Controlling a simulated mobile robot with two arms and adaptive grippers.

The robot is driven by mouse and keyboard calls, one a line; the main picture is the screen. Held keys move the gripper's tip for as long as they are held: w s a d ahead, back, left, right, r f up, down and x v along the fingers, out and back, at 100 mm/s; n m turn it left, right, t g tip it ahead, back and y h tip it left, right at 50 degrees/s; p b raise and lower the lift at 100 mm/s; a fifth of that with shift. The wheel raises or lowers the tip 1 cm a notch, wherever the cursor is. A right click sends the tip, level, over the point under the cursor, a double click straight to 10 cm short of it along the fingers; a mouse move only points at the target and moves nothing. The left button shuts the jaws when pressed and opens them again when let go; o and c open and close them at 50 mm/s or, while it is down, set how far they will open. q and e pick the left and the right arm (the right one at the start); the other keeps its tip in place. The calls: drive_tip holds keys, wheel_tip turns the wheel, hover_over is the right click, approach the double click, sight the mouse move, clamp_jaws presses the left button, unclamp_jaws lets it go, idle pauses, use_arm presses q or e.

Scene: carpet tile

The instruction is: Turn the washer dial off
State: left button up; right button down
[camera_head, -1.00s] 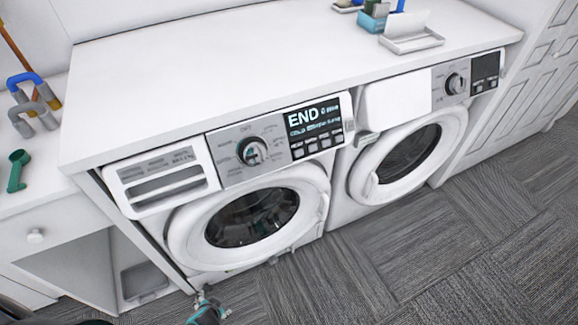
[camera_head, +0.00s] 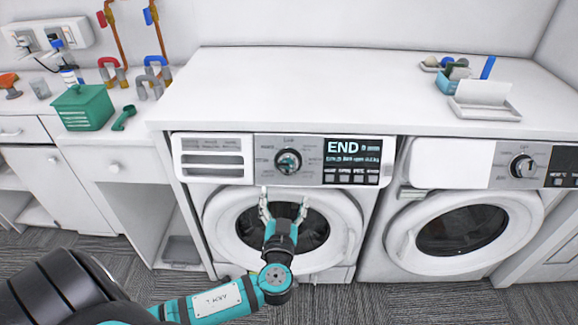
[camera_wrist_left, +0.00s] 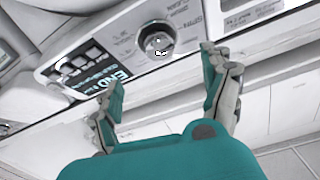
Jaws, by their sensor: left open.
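The washer (camera_head: 215,171) stands under a white counter, with its dial (camera_head: 288,161) on the grey panel left of a display reading END. My left gripper (camera_head: 283,196) is open and empty, in front of the round door and just below the dial in the head view. In the left wrist view, the dial (camera_wrist_left: 156,41) shows beyond and between the fingertips of the left gripper (camera_wrist_left: 160,75), with a gap between them. The END display (camera_wrist_left: 100,82) lies left of the dial there. My right gripper is not in view.
A second machine (camera_head: 450,235) with its own dial (camera_head: 522,166) stands to the right. The counter (camera_head: 340,95) overhangs the panels. A green box (camera_head: 84,107), pipes and a white tray (camera_head: 484,108) stand on the surfaces. The carpet in front is mostly clear.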

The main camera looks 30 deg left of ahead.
sight(288, 167)
use_arm(q)
drive_tip(key=p+x, duration=0.2)
drive_tip(key=x, duration=0.9)
drive_tip(key=shift+w, duration=0.2)
drive_tip(key=shift+w+a, duration=0.15)
drive_tip(key=shift+w, duration=0.25)
drive_tip(key=c, duration=1.2)
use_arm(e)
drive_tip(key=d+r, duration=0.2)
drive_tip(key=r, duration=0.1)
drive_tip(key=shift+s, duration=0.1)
